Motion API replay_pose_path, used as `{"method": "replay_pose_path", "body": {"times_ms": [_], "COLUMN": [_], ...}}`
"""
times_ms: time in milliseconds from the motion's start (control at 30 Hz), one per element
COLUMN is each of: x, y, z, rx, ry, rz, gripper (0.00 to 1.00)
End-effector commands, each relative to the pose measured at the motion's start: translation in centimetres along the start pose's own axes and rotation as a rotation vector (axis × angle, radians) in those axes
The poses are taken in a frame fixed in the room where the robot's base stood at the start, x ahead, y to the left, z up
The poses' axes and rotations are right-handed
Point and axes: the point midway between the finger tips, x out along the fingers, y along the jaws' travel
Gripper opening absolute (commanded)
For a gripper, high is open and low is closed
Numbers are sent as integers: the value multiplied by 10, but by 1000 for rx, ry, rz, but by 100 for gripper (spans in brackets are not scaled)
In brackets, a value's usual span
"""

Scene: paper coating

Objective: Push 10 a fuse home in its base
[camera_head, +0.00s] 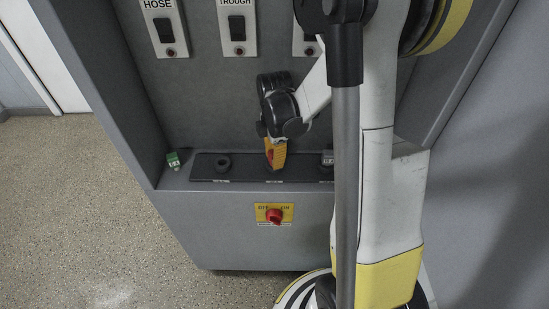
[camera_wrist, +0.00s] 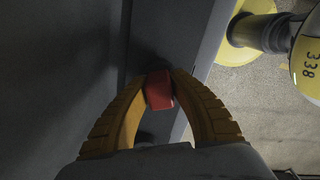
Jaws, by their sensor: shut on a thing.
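My gripper (camera_head: 275,154) is over the middle of the dark fuse strip (camera_head: 246,177) on the cabinet's ledge, pointing down. In the wrist view its yellow fingers (camera_wrist: 159,88) are shut on a small red fuse (camera_wrist: 159,90). A little of the red fuse shows between the fingers in the head view. The fingers hide the middle base and the fuse's lower end, so I cannot tell how deep the fuse sits. No rating is readable on it. The left base (camera_head: 222,164) is a dark round socket and looks empty. A grey-white fuse (camera_head: 327,158) stands at the right base.
A green fuse (camera_head: 173,160) lies on the ledge left of the strip. A red rotary switch (camera_head: 275,215) on a yellow plate (camera_head: 261,211) is on the front below. Labelled switches, including HOSE (camera_head: 165,30) and TROUGH (camera_head: 237,28), are on the panel above.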

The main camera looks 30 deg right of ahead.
Motion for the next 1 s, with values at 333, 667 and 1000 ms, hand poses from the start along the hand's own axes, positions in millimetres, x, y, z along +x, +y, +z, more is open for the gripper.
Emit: {"method": "replay_pose_path", "body": {"times_ms": [333,667,1000], "x": [0,-9,-81], "y": [0,0,0], "z": [0,0,0], "rx": [0,0,0], "ry": [0,0,0], "rz": [0,0,0], "gripper": [46,46,46]}}
